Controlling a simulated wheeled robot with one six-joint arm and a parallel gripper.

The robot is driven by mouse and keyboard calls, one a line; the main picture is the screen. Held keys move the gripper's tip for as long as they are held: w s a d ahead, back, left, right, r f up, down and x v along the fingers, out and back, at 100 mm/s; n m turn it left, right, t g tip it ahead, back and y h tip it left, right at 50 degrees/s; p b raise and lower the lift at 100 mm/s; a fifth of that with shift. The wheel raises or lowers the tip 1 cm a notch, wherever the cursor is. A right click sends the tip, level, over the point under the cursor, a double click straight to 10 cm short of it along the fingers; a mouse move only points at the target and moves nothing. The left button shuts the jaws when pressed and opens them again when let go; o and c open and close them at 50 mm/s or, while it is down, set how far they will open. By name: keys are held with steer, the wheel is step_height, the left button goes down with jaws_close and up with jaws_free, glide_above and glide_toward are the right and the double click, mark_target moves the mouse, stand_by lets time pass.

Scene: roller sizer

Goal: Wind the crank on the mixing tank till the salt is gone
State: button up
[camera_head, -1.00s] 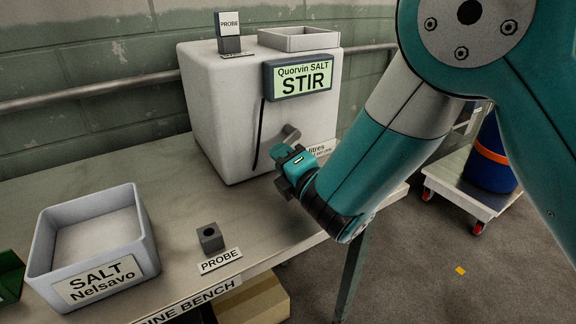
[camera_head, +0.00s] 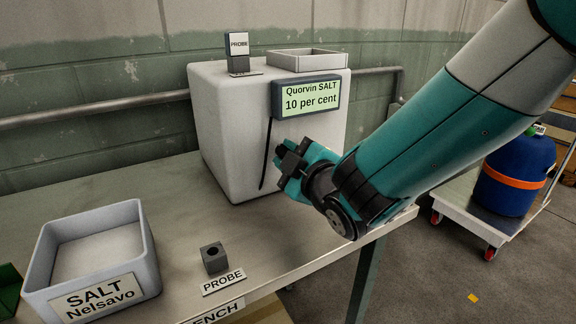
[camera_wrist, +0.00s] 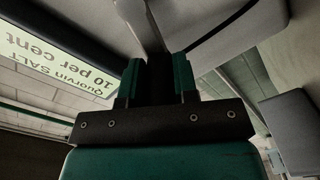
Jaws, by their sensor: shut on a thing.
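The white mixing tank (camera_head: 232,135) stands on the bench against the wall. Its display (camera_head: 306,95) reads "Quorvin SALT 10 per cent"; the same display shows upside down in the wrist view (camera_wrist: 55,62). My gripper (camera_head: 287,162) is at the tank's front face, shut on the crank. In the head view the gripper hides the crank. In the wrist view a grey crank arm (camera_wrist: 143,24) runs up from between the fingers (camera_wrist: 158,78). The inside of the tank cannot be seen.
A grey bin (camera_head: 148,250) labelled "SALT Nelsavo" sits at the bench's front left. A dark probe holder (camera_head: 214,258) stands beside it. A probe (camera_head: 237,52) and an open tray (camera_head: 306,60) are on top of the tank. A trolley (camera_head: 470,208) carries a blue drum (camera_head: 517,165) at right.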

steer(key=w+d+r+m+b, duration=0.2)
steer(key=d+m+b, duration=0.3)
steer(key=m, duration=1)
steer(key=shift+w+r+b, duration=0.4)
steer(key=shift+w+b, duration=0.3)
steer(key=shift+d+m, duration=0.1)
steer(key=shift+m, duration=0.2)
steer(key=o, duration=0.9)
steer(key=shift+r, duration=0.1)
steer(key=b+v, duration=0.5)
steer(key=v, duration=1.2)
steer(key=shift+s+d, duration=0.15)
